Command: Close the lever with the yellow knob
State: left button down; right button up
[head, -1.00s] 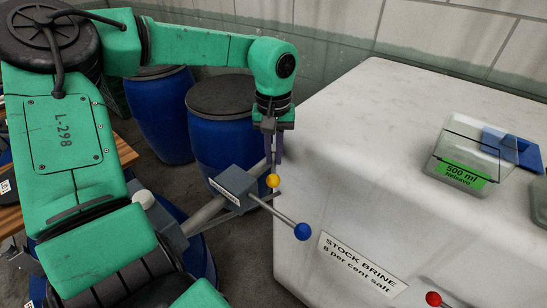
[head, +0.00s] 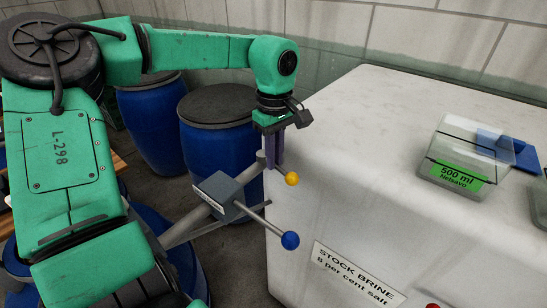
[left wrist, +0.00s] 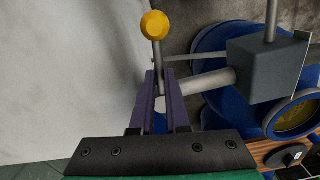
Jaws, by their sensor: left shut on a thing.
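The yellow knob (head: 292,179) sits at the end of a thin grey lever rod beside the white tank's left edge. It also shows large at the top of the left wrist view (left wrist: 155,24). My left gripper (head: 275,158) has its purple fingers pointing down at this lever. In the left wrist view the fingers (left wrist: 159,82) are shut around the rod just below the knob. The pipe end behind the fingers is partly hidden. A grey box (head: 218,196) stands on the pipe beside this lever. My right gripper is in neither view.
A second lever with a blue knob (head: 290,240) sticks out in front of the grey box, near the yellow one. The white brine tank (head: 345,150) fills the right side, with a clear container (head: 455,165) on top. Blue drums (head: 220,150) stand behind my left arm.

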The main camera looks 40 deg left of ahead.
pick_arm(q)
jog(key=shift+w+r, duration=0.15)
jog(key=c, duration=0.9)
grip_release()
notch_tip(320, 180, up, 14)
jog(key=shift+r, duration=0.2)
